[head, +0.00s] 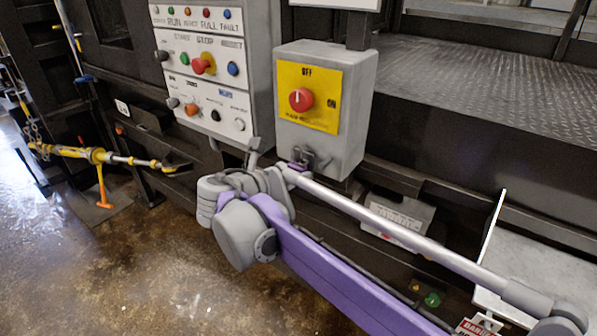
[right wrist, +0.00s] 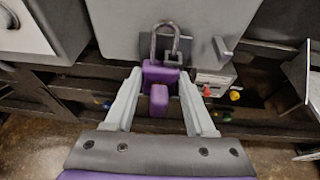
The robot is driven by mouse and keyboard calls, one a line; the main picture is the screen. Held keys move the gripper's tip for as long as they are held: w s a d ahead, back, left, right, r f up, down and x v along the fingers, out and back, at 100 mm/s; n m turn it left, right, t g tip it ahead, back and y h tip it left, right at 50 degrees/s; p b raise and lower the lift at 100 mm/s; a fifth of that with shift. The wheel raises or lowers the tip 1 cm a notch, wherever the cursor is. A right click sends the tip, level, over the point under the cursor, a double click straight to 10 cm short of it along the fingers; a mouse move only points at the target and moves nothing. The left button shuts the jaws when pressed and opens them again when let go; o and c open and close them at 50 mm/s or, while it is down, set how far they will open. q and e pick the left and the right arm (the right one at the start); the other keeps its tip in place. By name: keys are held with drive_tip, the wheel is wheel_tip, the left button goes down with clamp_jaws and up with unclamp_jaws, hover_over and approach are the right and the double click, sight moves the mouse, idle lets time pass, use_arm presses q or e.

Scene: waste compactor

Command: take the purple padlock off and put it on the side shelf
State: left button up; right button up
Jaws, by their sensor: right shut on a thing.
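The purple padlock (right wrist: 160,74) is between the fingers of my right gripper (right wrist: 160,80), which is shut on it. Its metal shackle (right wrist: 154,40) points up beside the dark hasp (right wrist: 174,57) under the grey switch box. I cannot tell whether the shackle passes through the hasp. A smaller purple block (right wrist: 159,98) shows just below the padlock body. In the head view my right gripper (head: 268,172) reaches to the box's lower edge, and only a little of the padlock (head: 298,167) shows. A pale grey shelf (head: 535,272) is at the right. My left gripper is not in view.
The switch box (head: 352,120) has a yellow plate and red knob (head: 301,100), with its marker pointing up toward OFF. A control panel (head: 200,17) with buttons is to its left. A tagged plate (head: 398,220) is below right. A yellow bar (head: 95,155) is at far left.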

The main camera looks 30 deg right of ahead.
drive_tip(key=shift+s+a+r, duration=0.1)
drive_tip(key=shift+a, duration=0.2)
idle(0.4)
drive_tip(key=s+a, duration=0.2)
drive_tip(key=a, duration=0.3)
drive_tip(key=shift+s+a, duration=0.2)
drive_tip(key=shift+a, duration=0.2)
idle(0.7)
